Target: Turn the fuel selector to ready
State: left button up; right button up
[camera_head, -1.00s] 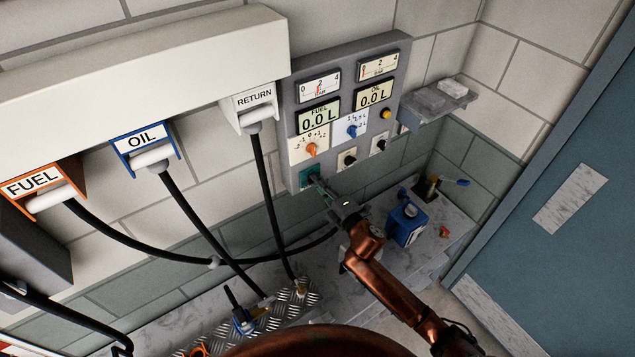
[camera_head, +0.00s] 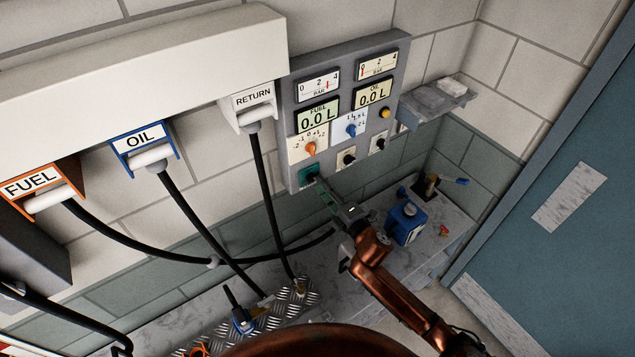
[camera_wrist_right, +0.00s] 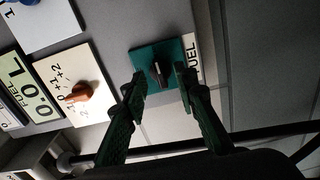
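The fuel selector, a dark knob with a pale mark (camera_wrist_right: 157,73), sits on a teal plate (camera_wrist_right: 141,57) beside a white FUEL label (camera_wrist_right: 193,60). The knob's mark points roughly up in the right wrist view; I cannot read its position names. The teal plate is low on the grey panel in the head view (camera_head: 306,174). My right gripper (camera_wrist_right: 159,82) is open, its two green fingers apart on either side of the knob and seemingly short of it. In the head view the right gripper (camera_head: 322,188) points at the plate and partly covers it. My left gripper is out of view.
The grey panel (camera_head: 293,165) also carries gauges, displays, an orange knob (camera_head: 310,149) and a blue knob (camera_head: 351,130). Hoses hang to the left. A blue can (camera_head: 406,222) stands on the counter near my right arm. A small shelf (camera_head: 432,107) juts out right of the panel.

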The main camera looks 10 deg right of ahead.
jog(key=v, duration=0.9)
